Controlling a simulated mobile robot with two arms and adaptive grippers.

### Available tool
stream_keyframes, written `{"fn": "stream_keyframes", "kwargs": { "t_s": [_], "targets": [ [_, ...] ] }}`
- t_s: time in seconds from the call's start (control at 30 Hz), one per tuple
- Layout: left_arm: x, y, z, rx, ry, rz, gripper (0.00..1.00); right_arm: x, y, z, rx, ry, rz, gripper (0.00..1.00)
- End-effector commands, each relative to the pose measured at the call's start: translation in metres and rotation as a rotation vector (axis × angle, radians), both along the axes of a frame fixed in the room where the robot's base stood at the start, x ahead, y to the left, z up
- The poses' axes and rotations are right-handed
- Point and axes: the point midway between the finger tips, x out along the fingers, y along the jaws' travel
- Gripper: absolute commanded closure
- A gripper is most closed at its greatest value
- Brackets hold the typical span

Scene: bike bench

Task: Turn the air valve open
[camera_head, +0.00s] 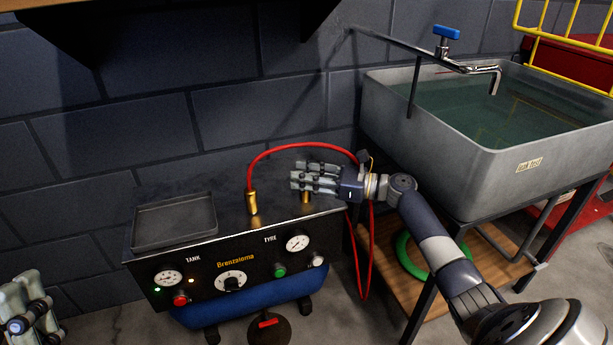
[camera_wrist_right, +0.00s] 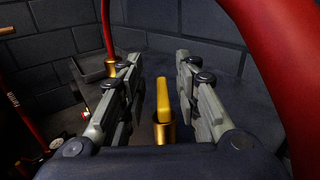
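The air valve is a brass fitting (camera_head: 306,197) on top of the compressor (camera_head: 230,232), near its right rear. In the right wrist view its flat yellow handle (camera_wrist_right: 162,98) stands up from the round brass base (camera_wrist_right: 164,130). My right gripper (camera_head: 296,176) reaches in from the right over the valve and hides its upper part in the head view. In the wrist view the right gripper (camera_wrist_right: 159,65) is open, with a finger on each side of the handle and gaps between. My left gripper (camera_head: 22,298) is partly in view at the lower left, away from the compressor.
A red hose (camera_head: 290,147) arches from a second brass fitting (camera_head: 253,203) behind my right gripper and hangs down right. A black tray (camera_head: 174,243) sits on the compressor's left. A water-filled grey sink (camera_head: 450,160) stands right, beside my right arm.

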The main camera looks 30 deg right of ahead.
Motion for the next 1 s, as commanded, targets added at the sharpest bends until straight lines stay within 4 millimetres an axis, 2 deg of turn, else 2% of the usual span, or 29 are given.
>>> {"fn": "stream_keyframes", "kwargs": {
  "t_s": [0.3,0.5,0.87,0.9,1.0],
  "targets": [
    [-0.002,0.000,0.001,-0.001,-0.004,0.000,0.28,-0.001,0.001,0.060,-0.005,-0.005,0.002,0.70],
    [-0.002,0.000,0.001,-0.001,-0.004,0.000,0.28,-0.001,0.002,0.088,-0.004,-0.002,0.003,0.70],
    [-0.002,0.000,0.001,0.000,-0.003,0.002,0.28,-0.001,0.002,0.096,-0.001,0.001,0.003,0.70],
    [-0.010,0.000,0.005,0.001,-0.012,0.002,0.28,-0.001,0.002,0.096,-0.001,0.001,0.003,0.68],
    [-0.003,0.000,0.002,-0.001,-0.004,0.000,0.28,-0.001,0.003,0.093,-0.011,-0.004,-0.001,0.45]
  ]
}}
